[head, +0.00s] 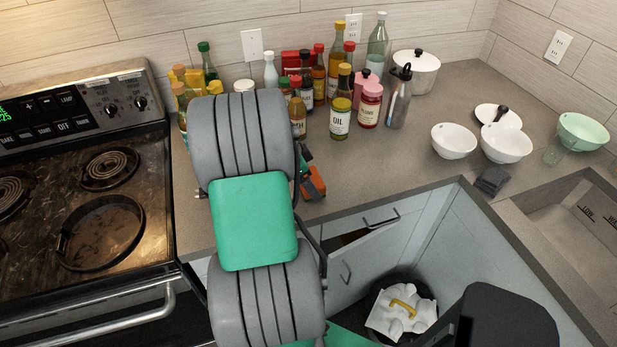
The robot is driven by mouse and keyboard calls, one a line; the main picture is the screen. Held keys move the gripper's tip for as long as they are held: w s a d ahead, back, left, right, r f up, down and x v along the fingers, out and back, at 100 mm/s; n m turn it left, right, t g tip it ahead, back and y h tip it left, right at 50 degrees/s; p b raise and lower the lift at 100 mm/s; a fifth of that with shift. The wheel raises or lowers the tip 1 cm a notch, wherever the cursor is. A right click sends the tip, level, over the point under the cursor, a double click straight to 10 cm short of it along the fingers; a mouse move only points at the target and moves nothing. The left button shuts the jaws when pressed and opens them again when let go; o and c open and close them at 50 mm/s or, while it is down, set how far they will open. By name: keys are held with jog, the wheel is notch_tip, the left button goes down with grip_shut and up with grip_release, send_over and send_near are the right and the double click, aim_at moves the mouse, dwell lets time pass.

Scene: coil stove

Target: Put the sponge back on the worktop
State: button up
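My grey and green arm fills the middle of the head view and hides most of what is behind it. An orange block with a dark green edge, which looks like the sponge (315,181), shows just right of the arm, over the worktop (350,165). I cannot tell whether it lies on the worktop or is held above it. My gripper is almost wholly hidden behind the arm, so its fingers and what they may hold cannot be made out.
Several bottles and jars (340,118) stand behind the arm, with a lidded white pot (416,71) to their right. White bowls (453,141) and a dark folded cloth (493,180) are near the sink (567,222). The stove (85,200) is left. A bin (428,290) stands below an ajar drawer (370,228).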

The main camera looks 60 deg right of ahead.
jog(key=shift+f, duration=0.3)
jog(key=shift+f, duration=0.1)
jog(key=o, duration=1.1)
jog(key=shift+o, duration=0.2)
